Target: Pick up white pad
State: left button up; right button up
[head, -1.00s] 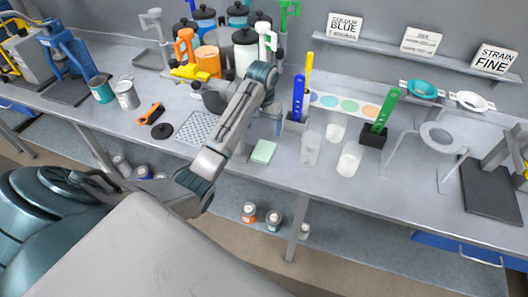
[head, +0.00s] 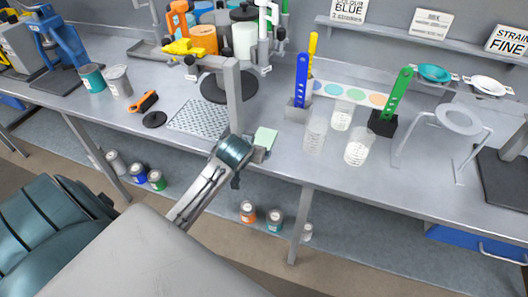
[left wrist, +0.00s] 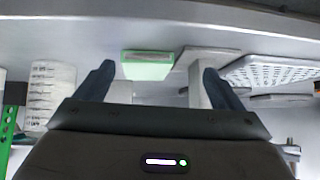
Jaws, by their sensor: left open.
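A pale green, whitish block-like pad (head: 265,137) lies on the grey bench near its front edge. It shows in the left wrist view (left wrist: 147,66) with a brighter green edge. I see no plain white pad. My left gripper (head: 257,154) is at the front edge of the bench, right by the pad, and partly hidden by its own wrist. In the left wrist view its two fingers (left wrist: 158,70) stand wide apart, with the pad between their tips in the picture, nearer the left finger. Nothing is held. My right gripper is not in view.
A perforated plate (head: 200,117) and a grey post stand (head: 233,95) are left of the pad. Right are a blue paddle in a holder (head: 301,78), clear cups (head: 315,132), a green paddle (head: 398,92) and a ring stand (head: 457,119). Cans sit on the lower shelf.

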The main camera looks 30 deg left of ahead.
aim_at(261, 144)
pick_arm(q)
jog(key=s+d+r+t+b, duration=0.1)
jog(key=s+d+t+b, duration=0.2)
jog(key=s+t+b, duration=0.15)
jog(key=x, duration=0.2)
jog(key=r+p+x, duration=0.1)
jog(key=x, duration=0.2)
jog(key=shift+w+a+f, duration=0.1)
jog(key=shift+w+a, duration=0.15)
jog(key=shift+w, duration=0.25)
jog(key=shift+m, duration=0.3)
jog(key=p+x, duration=0.1)
jog(key=x, duration=0.1)
jog(key=p+x, duration=0.1)
jog(key=x, duration=0.2)
jog(key=shift+s+a+f, duration=0.15)
jog(key=shift+a+f, duration=0.1)
jog(key=shift+f, duration=0.1)
jog(key=shift+w+f, duration=0.15)
jog(key=shift+w, duration=0.05)
jog(key=shift+s, duration=0.1)
jog(key=c, duration=1.2)
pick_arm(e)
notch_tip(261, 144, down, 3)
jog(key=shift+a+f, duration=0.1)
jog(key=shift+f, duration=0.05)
